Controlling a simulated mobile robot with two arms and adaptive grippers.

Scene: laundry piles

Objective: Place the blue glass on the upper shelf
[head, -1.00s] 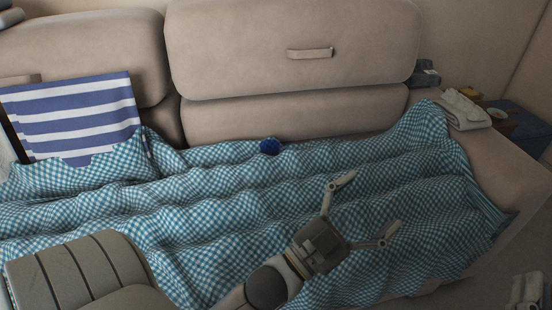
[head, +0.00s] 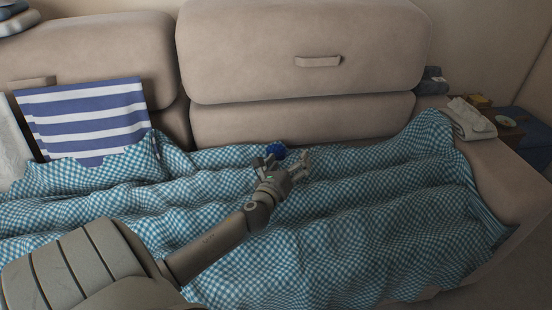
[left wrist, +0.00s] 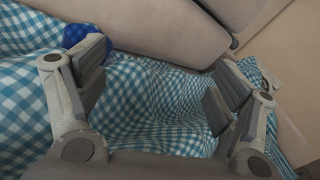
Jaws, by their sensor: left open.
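The blue glass (head: 276,150) is a small, dark blue, ribbed thing on the checked blanket, near the foot of the sofa's back cushions. My left gripper (head: 290,164) is open and empty, close in front of the glass and slightly to its right. In the left wrist view the blue glass (left wrist: 84,25) shows at the top left, partly hidden behind the left finger and not between the fingers. Checked cloth shows between the open fingers (left wrist: 158,80). I cannot make out an upper shelf. My right gripper is not in view.
A rumpled blue-and-white checked blanket (head: 360,215) covers the sofa seat. Large beige cushions (head: 300,55) stand behind it. A striped blue-and-white cloth (head: 85,118) hangs at the left. Folded cloths (head: 470,120) lie on the right armrest. A blue box (head: 535,135) stands beyond.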

